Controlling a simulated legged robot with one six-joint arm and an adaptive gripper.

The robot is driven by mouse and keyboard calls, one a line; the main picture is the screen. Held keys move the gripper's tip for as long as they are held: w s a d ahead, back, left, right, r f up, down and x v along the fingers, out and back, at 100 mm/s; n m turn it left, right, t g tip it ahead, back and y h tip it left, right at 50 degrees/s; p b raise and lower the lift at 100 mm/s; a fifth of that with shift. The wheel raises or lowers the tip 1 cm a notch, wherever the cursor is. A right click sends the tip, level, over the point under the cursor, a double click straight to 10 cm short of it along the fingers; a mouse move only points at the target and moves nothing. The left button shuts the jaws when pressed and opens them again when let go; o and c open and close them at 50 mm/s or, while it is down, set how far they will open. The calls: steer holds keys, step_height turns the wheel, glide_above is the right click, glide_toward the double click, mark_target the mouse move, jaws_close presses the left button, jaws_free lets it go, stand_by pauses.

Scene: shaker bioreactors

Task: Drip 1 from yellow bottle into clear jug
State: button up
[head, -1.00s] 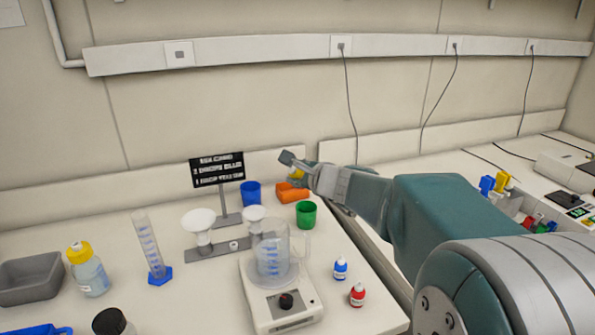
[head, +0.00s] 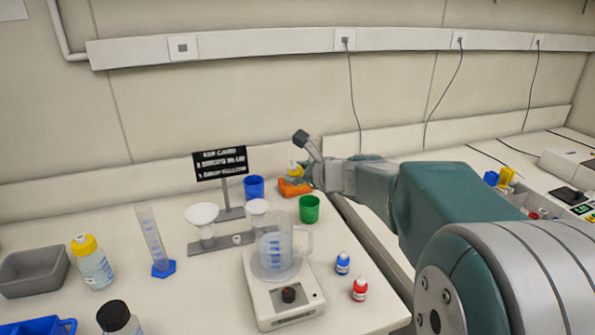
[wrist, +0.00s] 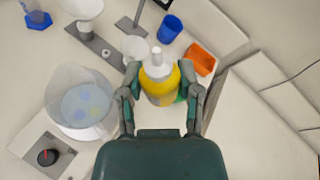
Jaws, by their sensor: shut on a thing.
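My gripper (wrist: 161,97) is shut on a small yellow bottle (wrist: 158,84) with a white nozzle tip, its fingers on both sides of it in the wrist view. In the head view my gripper (head: 312,165) is raised above the back right of the bench, and a bit of the yellow bottle (head: 296,168) shows beside it. The clear jug (head: 274,248) stands on a white stirrer plate (head: 283,302) in the head view. In the wrist view the jug (wrist: 80,104) is left of the bottle, apart from it, with pale liquid and coloured spots visible.
A green cup (head: 309,209), blue cup (head: 253,187) and orange tray (head: 294,189) stand near my gripper. Funnels on a grey stand (head: 222,245) and a black sign (head: 220,163) are behind the jug. Blue (head: 342,263) and red (head: 360,289) small bottles stand right of the plate.

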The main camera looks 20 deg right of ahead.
steer(key=shift+s+a+f+m+g+y, duration=0.1)
steer(key=shift+s+a+m+g+y, duration=0.25)
steer(key=shift+m, duration=0.45)
steer(key=shift+s+a+f+m+g+y, duration=0.1)
steer(key=shift+a+m+g+y, duration=0.25)
steer(key=shift+m+y, duration=0.35)
